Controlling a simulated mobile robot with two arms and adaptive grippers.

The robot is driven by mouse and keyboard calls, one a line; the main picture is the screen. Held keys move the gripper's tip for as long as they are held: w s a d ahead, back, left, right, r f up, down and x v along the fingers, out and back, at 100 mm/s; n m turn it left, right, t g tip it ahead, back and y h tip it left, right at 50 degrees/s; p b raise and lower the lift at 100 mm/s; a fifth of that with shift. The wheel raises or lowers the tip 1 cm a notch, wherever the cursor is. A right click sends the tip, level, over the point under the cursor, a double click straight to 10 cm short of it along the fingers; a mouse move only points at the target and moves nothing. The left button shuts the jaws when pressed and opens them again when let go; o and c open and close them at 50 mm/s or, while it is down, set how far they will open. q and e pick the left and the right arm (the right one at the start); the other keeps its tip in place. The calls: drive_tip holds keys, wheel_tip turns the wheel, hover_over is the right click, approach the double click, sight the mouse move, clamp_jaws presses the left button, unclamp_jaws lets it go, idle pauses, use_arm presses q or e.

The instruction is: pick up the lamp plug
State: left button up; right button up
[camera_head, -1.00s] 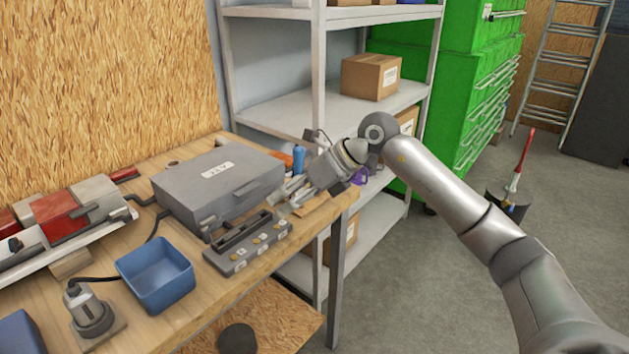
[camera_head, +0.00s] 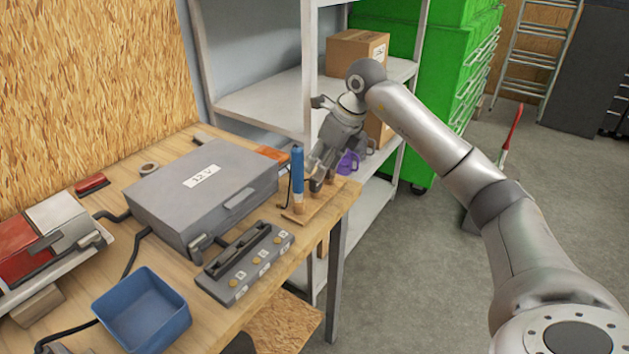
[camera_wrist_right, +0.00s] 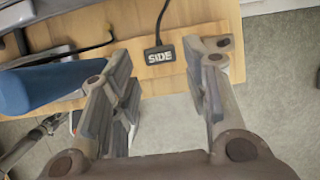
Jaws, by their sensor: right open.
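A small black plug labelled "SIDE" (camera_wrist_right: 159,55), with a black cable rising from it, lies on a light wooden surface in the right wrist view. It appears between and beyond the two fingers of my right gripper (camera_wrist_right: 162,112), with no visible contact. I cannot make it out in the head view, where the gripper covers that area. My right gripper, also in the head view (camera_head: 320,172), is open and empty over the bench's right corner, beside a blue upright cylinder (camera_head: 297,168). My left gripper is out of view.
A grey 12 V case (camera_head: 205,182) and a grey socket panel (camera_head: 243,264) stand left of the gripper. A blue bin (camera_head: 142,310) is nearer the front. A metal shelf (camera_head: 262,97) with cardboard boxes stands behind. The grey floor (camera_head: 415,270) right of the bench shows free room.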

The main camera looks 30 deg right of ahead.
sight(316, 186)
drive_tip(key=shift+w+a+f, duration=0.1)
drive_tip(key=shift+w+f, duration=0.1)
drive_tip(key=shift+f, duration=0.2)
drive_tip(key=shift+w+f, duration=0.1)
drive_tip(key=shift+f, duration=0.15)
drive_tip(key=p+x, duration=0.1)
drive_tip(key=x, duration=0.3)
drive_tip(key=shift+f, duration=0.5)
drive_tip(key=shift+c, duration=0.3)
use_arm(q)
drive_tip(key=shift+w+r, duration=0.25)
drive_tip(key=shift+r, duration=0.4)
use_arm(e)
drive_tip(key=c, duration=0.4)
